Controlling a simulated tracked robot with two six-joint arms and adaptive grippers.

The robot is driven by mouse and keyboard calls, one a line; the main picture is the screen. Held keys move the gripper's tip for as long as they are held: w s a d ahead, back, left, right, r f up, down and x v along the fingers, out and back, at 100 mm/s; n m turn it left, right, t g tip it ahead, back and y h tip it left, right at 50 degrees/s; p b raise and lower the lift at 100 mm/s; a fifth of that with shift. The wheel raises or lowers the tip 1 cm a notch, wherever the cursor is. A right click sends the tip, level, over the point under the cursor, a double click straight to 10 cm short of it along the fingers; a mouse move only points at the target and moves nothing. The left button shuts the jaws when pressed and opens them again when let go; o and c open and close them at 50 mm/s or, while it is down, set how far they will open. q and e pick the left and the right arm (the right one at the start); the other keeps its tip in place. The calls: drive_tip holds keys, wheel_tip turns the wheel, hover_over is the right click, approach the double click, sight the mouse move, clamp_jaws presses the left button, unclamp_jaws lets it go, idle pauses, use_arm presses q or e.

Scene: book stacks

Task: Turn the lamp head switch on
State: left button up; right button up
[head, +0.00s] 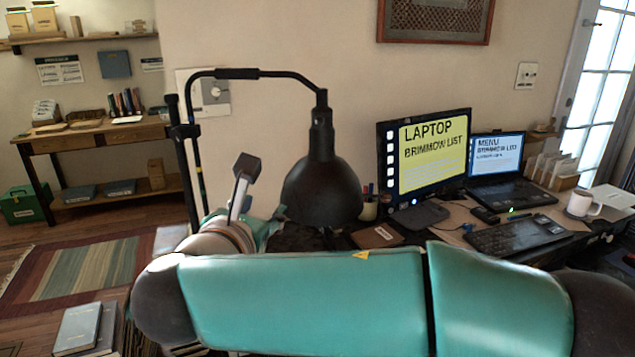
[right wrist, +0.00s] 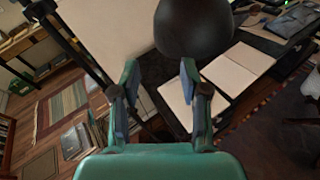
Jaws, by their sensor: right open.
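The black lamp head (head: 322,188) hangs from a black curved arm (head: 262,74) in the middle of the head view, its dome facing down. In the right wrist view the dark lamp head (right wrist: 195,27) is beyond the fingers, at the top. I cannot make out its switch in either view. My right gripper (right wrist: 160,78) is open and empty in the right wrist view, apart from the lamp head. In the head view my right gripper (head: 257,192) is left of the lamp head, partly hidden by my own forearm. My left gripper is not in view.
A desk right of the lamp holds a monitor (head: 428,158), a laptop (head: 500,165), a keyboard (head: 515,235) and a white mug (head: 580,204). A side table (head: 100,133) stands left; a striped rug (head: 80,270) lies on the floor.

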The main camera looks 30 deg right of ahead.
drive_tip(key=s+d+r+m+h, duration=0.1)
drive_tip(key=s+d+r+h, duration=0.2)
drive_tip(key=r, duration=0.6)
drive_tip(key=p, duration=0.3)
approach(316, 125)
drive_tip(key=x, duration=0.9)
drive_tip(key=shift+d, duration=0.1)
